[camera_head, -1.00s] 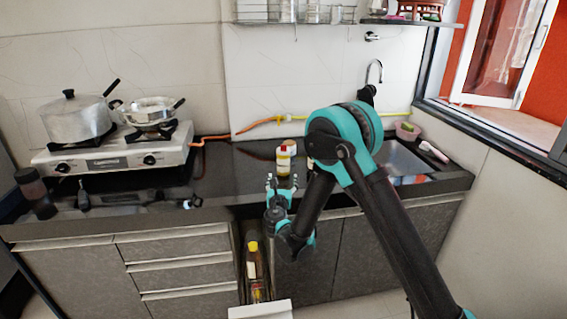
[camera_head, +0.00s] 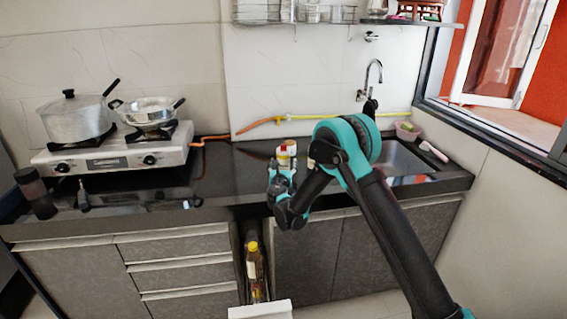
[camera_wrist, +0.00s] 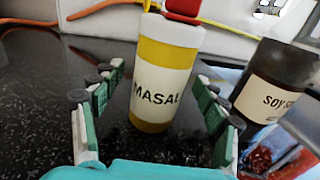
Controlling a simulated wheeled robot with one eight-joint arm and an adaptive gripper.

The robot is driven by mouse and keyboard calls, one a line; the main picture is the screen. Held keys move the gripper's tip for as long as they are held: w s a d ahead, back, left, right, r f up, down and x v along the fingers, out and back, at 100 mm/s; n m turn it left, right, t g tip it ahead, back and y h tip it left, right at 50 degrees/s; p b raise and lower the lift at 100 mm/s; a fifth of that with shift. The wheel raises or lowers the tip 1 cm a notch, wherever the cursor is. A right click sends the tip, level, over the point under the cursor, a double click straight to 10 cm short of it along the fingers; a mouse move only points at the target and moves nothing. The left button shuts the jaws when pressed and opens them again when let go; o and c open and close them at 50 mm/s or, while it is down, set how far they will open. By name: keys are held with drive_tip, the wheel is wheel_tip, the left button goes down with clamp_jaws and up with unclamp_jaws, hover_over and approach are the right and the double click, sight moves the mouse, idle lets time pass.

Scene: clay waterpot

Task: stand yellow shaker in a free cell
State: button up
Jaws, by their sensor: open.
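The yellow shaker (camera_wrist: 163,72) stands upright on the dark counter, with a white-and-yellow body, a label reading "MASAL" and a red part at its top. In the head view the shaker (camera_head: 287,150) shows just behind my gripper, its lower part hidden. My gripper (camera_wrist: 158,98) is open, its fingers on either side of the shaker, with gaps visible at both sides. In the head view my gripper (camera_head: 283,168) is low over the counter's front part. The pull-out drawer (camera_head: 260,311) below is open and holds bottles; its cells cannot be made out.
A dark soy sauce bottle (camera_wrist: 276,80) stands close to the right of my gripper. A yellow-capped bottle (camera_head: 254,262) stands in the pull-out. The stove (camera_head: 112,157) with pots is at left, the sink (camera_head: 403,160) at right. Counter left of the shaker is mostly clear.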

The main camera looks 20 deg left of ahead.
drive_tip(key=shift+w+a, duration=0.2)
drive_tip(key=shift+w, duration=0.35)
drive_tip(key=shift+c, duration=0.3)
drive_tip(key=c, duration=1.4)
drive_tip(key=shift+r, duration=0.1)
drive_tip(key=r, duration=1.9)
drive_tip(key=shift+s+d+r, duration=0.1)
drive_tip(key=shift+s+r, duration=0.1)
drive_tip(key=shift+r, duration=0.2)
